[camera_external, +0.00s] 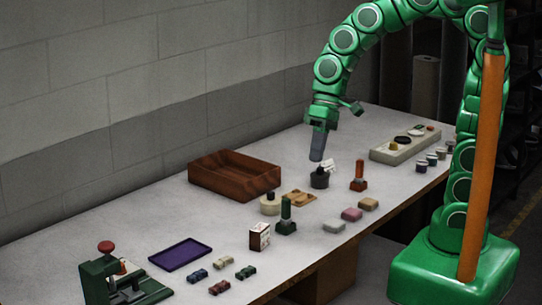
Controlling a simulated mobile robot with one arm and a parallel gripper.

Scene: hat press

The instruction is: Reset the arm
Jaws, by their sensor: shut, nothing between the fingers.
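My green arm rises at the right and arches over the table. My gripper (318,152) points down above the middle of the table, with its fingers shut and nothing visible between them. Its tip is close above a small dark pot (320,180) with something white beside its top. I cannot tell whether the tip touches the white thing.
The table (215,225) holds a wooden box (233,175), a purple tray (180,254), a green press with a red knob (106,247), a pale tray (405,145), a dark green stamp (286,218) and a red-brown stamp (359,177). A wall stands behind.

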